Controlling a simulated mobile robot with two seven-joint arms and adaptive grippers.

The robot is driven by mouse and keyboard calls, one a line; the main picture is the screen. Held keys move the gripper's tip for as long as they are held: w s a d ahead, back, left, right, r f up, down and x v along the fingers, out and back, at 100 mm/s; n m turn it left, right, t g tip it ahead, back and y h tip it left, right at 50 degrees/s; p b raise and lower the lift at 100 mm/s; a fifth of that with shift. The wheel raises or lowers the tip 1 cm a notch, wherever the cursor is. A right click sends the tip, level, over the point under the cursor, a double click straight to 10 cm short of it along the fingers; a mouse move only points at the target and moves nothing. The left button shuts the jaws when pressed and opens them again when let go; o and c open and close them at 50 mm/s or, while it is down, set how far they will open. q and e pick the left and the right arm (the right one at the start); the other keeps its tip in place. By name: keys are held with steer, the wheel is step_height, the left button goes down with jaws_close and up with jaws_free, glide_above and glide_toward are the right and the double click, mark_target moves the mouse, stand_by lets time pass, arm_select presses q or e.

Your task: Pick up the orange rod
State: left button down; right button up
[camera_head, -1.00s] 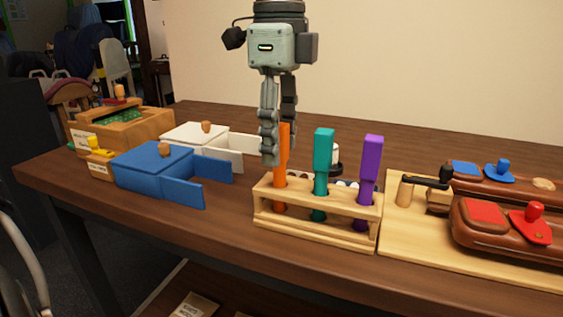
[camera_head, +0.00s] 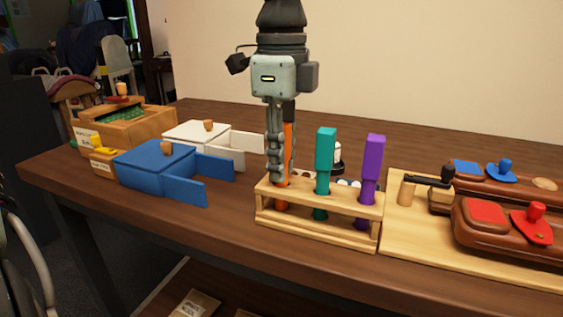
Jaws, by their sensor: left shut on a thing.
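The orange rod (camera_head: 288,153) stands upright in the left hole of a wooden rack (camera_head: 318,229). My left gripper (camera_head: 281,178) comes down from above, its fingers along the upper part of the rod. It is shut on the rod, just above the rack's top rail. The fingers hide part of the rod. The rod's lower end shows inside the rack. My right gripper is not in view.
A teal rod (camera_head: 325,153) and a purple rod (camera_head: 373,160) stand in the same rack, close by. A blue box (camera_head: 152,170) and a white box (camera_head: 197,140) are at left. A wooden board (camera_head: 412,243) with red and blue pieces is at right.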

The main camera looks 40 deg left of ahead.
arm_select(q)
step_height(320, 180, up, 10)
steer(key=shift+r, duration=0.1)
steer(key=c, duration=1.9)
jaws_free()
steer(key=shift+c, duration=0.2)
jaws_close()
